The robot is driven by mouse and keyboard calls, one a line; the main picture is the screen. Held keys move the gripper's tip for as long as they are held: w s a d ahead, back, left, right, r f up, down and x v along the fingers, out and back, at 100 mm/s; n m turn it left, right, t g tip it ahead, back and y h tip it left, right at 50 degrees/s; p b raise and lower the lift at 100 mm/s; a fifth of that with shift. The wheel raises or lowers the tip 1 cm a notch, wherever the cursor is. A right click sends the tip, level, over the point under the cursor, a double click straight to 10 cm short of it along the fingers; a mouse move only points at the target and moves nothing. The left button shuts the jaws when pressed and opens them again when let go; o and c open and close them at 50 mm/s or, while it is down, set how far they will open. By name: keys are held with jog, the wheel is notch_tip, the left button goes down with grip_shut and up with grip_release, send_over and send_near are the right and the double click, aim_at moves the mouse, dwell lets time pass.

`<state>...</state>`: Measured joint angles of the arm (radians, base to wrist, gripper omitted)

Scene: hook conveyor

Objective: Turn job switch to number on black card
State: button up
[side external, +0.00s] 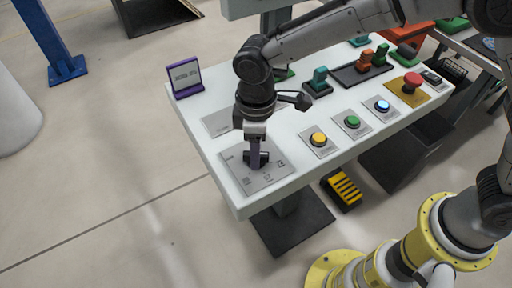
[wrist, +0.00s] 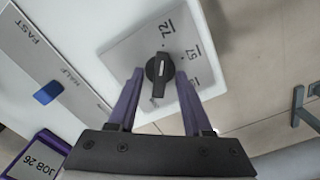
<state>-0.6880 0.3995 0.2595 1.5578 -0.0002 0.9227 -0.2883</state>
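The job switch is a black knob (wrist: 158,72) on a grey plate (wrist: 140,48), seen in the wrist view. The plate reads 72 and 57; another label is partly hidden by a finger. A white mark on the knob points roughly up, toward the 72 side. My gripper (wrist: 160,74) has one purple finger on each side of the knob, with small gaps showing. In the side view my gripper (side external: 256,162) is down at the switch plate (side external: 272,178). A purple-framed card (wrist: 36,160) reads JOB 26; its stand (side external: 185,78) is at the table's back left. I see no black card.
A slider plate with a blue slider (wrist: 48,92) lies beside the switch plate. Yellow (side external: 318,139), green (side external: 352,121) and blue (side external: 382,105) buttons line the front edge. A red emergency button (side external: 412,82) and a dark tray (side external: 360,72) are further right.

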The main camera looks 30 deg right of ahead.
notch_tip(320, 180, up, 14)
dwell(0.6)
jog(key=shift+w+d+f, duration=0.1)
jog(key=s+d+r+m+t+y, duration=0.1)
jog(key=s+d+r+m, duration=0.1)
jog(key=d+r, duration=0.5)
jog(key=s+d+r+m+t, duration=0.2)
jog(key=d+r+m, duration=0.15)
jog(key=d, duration=0.85)
jog(key=s+d+f+m+t, duration=0.1)
jog(key=s+d+m+t, duration=0.1)
jog(key=s+d, duration=0.55)
jog(key=s+d+f+m+h, duration=0.1)
jog(key=s+d+f+m, duration=0.1)
jog(key=s+f, duration=0.5)
jog(key=shift+s+d+f+m+t, duration=0.15)
jog(key=shift+s+f+m+t, duration=0.15)
jog(key=shift+f+m, duration=0.6)
